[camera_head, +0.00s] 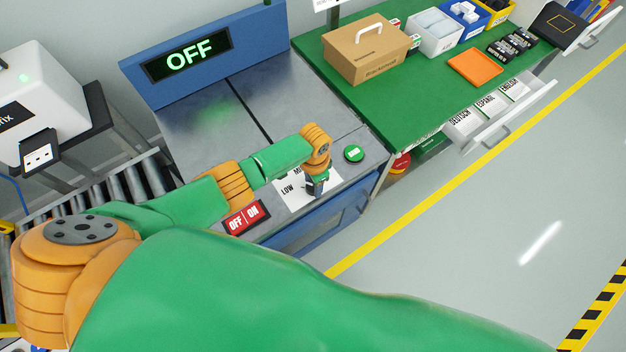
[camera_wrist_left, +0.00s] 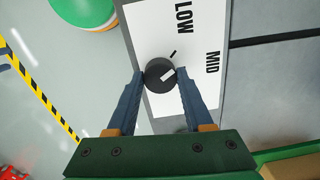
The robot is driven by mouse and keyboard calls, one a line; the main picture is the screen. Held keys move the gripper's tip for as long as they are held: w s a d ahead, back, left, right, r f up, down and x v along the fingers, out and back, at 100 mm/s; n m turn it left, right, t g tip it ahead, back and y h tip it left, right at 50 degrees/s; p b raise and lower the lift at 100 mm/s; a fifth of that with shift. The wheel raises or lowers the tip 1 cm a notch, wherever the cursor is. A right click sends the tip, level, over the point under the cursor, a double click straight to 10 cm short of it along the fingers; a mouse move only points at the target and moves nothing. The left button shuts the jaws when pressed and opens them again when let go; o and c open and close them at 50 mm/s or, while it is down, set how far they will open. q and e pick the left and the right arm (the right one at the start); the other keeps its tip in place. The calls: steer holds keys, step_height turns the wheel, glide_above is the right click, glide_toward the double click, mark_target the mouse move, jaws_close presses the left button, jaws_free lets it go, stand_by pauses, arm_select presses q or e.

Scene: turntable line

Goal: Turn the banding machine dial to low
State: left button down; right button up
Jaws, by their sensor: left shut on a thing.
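The banding machine (camera_head: 290,95) has a white dial card (camera_head: 291,200) with LOW and part of another label showing in the head view. In the left wrist view the dial (camera_wrist_left: 158,75) is a round dark knob with a white pointer mark, slanting up and right toward the MID side. The LOW label (camera_wrist_left: 184,18) is above it and MID (camera_wrist_left: 212,62) is to its right. My left gripper (camera_head: 315,187) is shut on the dial, one finger on each side. In the head view it mostly hides the dial. My right gripper is not in view.
The machine's display (camera_head: 188,54) reads OFF. A red OFF/ON switch (camera_head: 245,217) lies left of the dial card and a green button (camera_head: 354,153) lies right of it. A green table (camera_head: 430,90) with a cardboard box (camera_head: 367,52) stands to the right. The floor in front is clear.

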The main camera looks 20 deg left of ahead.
arm_select(q)
steer(key=shift+n, duration=1.3)
steer(key=shift+p, duration=0.3)
steer(key=shift+c, duration=1.5)
jaws_free()
step_height(320, 180, up, 7)
steer(key=p, duration=0.3)
steer(key=shift+d+r, duration=0.1)
